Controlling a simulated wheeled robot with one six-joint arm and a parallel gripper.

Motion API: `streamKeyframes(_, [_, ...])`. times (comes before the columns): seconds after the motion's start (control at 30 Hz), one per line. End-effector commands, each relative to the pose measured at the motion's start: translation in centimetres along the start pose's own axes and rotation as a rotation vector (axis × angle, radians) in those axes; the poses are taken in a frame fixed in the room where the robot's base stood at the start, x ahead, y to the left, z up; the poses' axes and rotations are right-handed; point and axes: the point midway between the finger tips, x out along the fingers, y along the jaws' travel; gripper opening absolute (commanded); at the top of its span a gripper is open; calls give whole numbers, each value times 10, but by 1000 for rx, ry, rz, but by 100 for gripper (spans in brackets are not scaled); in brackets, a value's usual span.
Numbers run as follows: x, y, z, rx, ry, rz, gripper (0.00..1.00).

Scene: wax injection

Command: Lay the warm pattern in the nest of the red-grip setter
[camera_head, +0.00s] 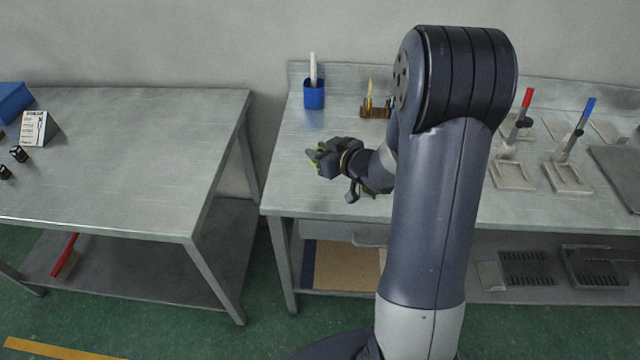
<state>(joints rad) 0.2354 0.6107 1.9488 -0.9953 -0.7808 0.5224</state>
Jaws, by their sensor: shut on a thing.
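The red-grip setter (514,176) stands on the same bench, right of my arm, with a pale flat base and a tilted lever with a red handle. My gripper is well to the left of it. The inside of its nest is too small to make out.
A blue-grip setter (568,180) stands close to the right of the red one. A blue cup (314,95) and a brown rack (374,112) stand at the bench's back. A grey plate (622,170) lies far right. Another table (130,150) stands left, across a gap.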

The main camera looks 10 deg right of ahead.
Motion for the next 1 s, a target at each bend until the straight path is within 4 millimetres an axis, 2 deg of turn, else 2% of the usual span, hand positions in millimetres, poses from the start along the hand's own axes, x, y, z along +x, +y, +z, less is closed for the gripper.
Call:
streamKeyframes(0.17, [1, 0, 2, 1, 0, 0, 6])
streamKeyframes(0.5, [20, 0, 48, 4, -2, 0, 6])
streamKeyframes(0.67, [23, 0, 56, 2, -1, 0, 6])
streamKeyframes(1.0, [37, 0, 88, 2, -1, 0, 6])
